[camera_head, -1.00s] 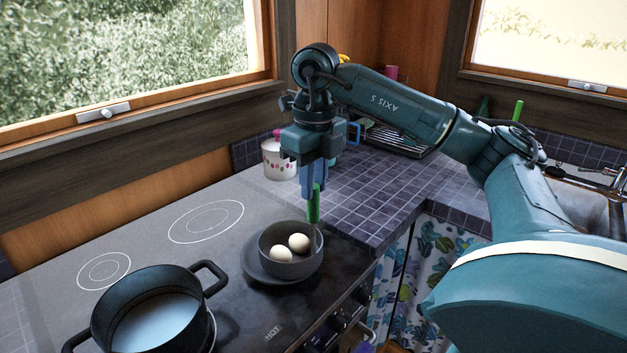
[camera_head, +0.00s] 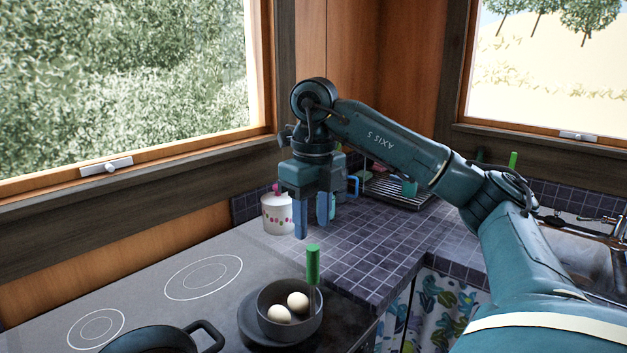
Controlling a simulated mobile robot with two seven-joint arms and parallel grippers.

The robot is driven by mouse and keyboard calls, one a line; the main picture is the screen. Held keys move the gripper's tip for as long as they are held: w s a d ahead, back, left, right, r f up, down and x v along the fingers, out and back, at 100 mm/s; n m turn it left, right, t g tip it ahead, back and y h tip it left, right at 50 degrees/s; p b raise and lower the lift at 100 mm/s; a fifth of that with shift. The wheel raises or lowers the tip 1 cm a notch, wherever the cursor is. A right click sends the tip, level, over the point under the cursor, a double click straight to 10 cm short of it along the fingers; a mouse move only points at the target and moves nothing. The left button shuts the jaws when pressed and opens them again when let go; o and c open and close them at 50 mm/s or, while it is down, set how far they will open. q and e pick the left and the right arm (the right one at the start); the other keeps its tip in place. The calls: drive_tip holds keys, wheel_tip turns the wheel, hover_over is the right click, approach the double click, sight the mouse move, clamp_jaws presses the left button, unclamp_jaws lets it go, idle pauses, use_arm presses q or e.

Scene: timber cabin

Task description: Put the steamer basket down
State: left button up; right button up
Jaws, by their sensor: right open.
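The steamer basket (camera_head: 291,327) looks like a dark grey bowl with a green upright handle (camera_head: 313,264) at its right side. It holds two white eggs (camera_head: 288,308) and rests on a dark round plate (camera_head: 252,327) on the stove top. My right gripper (camera_head: 313,228) is open and empty, above and slightly apart from the handle's top, fingers pointing down. My left gripper is not in view.
A dark pot (camera_head: 170,338) stands at the lower left, cut off by the frame. A white patterned canister (camera_head: 277,212) stands behind my right gripper. A dish rack (camera_head: 398,190) is at the back. The tiled counter (camera_head: 380,241) is mostly clear.

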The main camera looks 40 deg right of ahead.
use_arm(q)
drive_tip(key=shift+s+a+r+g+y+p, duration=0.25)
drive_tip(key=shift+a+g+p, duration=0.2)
drive_tip(key=shift+p, duration=0.55)
use_arm(e)
wheel_tip(320, 180, up, 7)
drive_tip(key=shift+r, duration=0.15)
drive_tip(key=shift+s, duration=0.1)
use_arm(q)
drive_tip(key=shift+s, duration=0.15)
